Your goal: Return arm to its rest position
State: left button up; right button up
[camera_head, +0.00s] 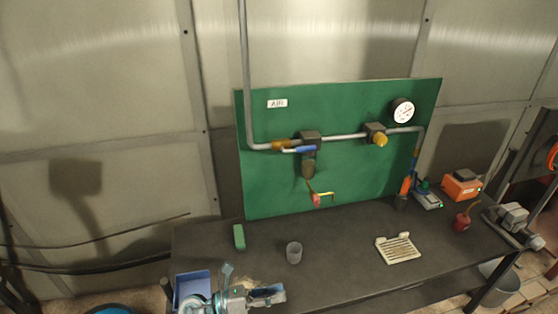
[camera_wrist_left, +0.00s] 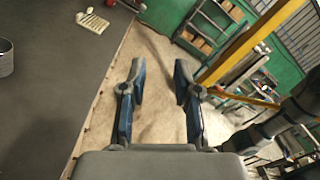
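My left gripper (camera_head: 272,293) is low in the head view, over the front-left edge of the dark workbench (camera_head: 335,265). In the left wrist view its two blue-grey fingers (camera_wrist_left: 160,78) stand apart with nothing between them; the pale floor shows there. My right gripper is in neither view.
A green block (camera_head: 239,237), a grey cup (camera_head: 294,252) and a cream slotted tray (camera_head: 398,248) are on the bench. A blue bin (camera_head: 192,287) is beside my left gripper. Behind stands a green panel (camera_head: 270,187) with pipe, valves and gauge (camera_head: 403,111). A yellow bar (camera_wrist_left: 245,45) crosses the wrist view.

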pick_arm(q)
jog(key=w+a+r+n+t+y, duration=0.15)
jog(key=a+n+t+y, duration=0.3)
jog(key=n+t, duration=0.55)
jog(key=w+a+r+n+t+y, duration=0.1)
jog(key=w+a+n+t+y, duration=0.3)
jog(key=n, duration=0.9)
jog(key=s+a+f+n+g+y, duration=0.2)
jog(key=s+a+f+n+y, duration=0.1)
jog(key=a+f+n+y, duration=0.35)
jog(key=s+a+f+n+g+y, duration=0.25)
jog(key=a+f+n+y, duration=0.2)
jog(key=f+n, duration=0.4)
jog(key=s+f+n+g+h, duration=0.1)
jog(key=s+f+n+g, duration=0.3)
jog(key=s+f, duration=0.55)
jog(key=s+f+n+g+h, duration=0.1)
jog(key=s+f+g, duration=0.5)
jog(key=s, duration=0.7)
notch_tip(320, 180, down, 26)
jog(key=s+g, duration=0.2)
jog(key=s+a+f, duration=0.3)
jog(key=s+f, duration=1.2)
jog(key=s, duration=0.2)
jog(key=shift+a, duration=0.2)
